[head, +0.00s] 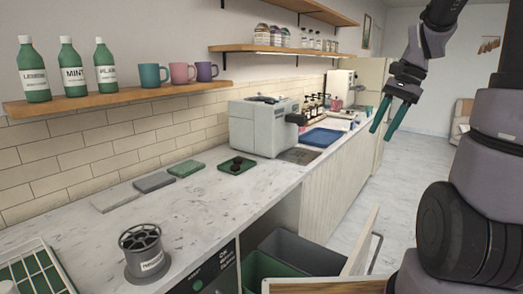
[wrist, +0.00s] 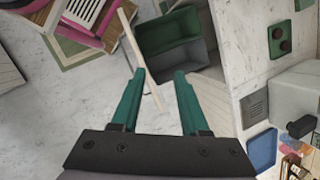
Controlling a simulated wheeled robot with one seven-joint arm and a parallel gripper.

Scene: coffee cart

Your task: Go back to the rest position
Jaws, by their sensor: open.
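My gripper (head: 384,119) hangs in the air at the upper right of the head view, over the floor beside the counter. Its two green fingers are spread apart with nothing between them. In the wrist view my gripper (wrist: 159,75) is also open and empty. It faces down toward the floor and an open drawer with a green bin (wrist: 165,33) and a grey bin (wrist: 180,62). My gripper touches nothing that I can see.
The marble counter (head: 190,215) holds a coffee machine (head: 262,127), a blue tray (head: 322,137) and a grey knock-out container (head: 144,255). The drawer front (head: 362,245) stands out into the aisle. Shelves with bottles and mugs line the wall. The floor (head: 412,165) beyond is clear.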

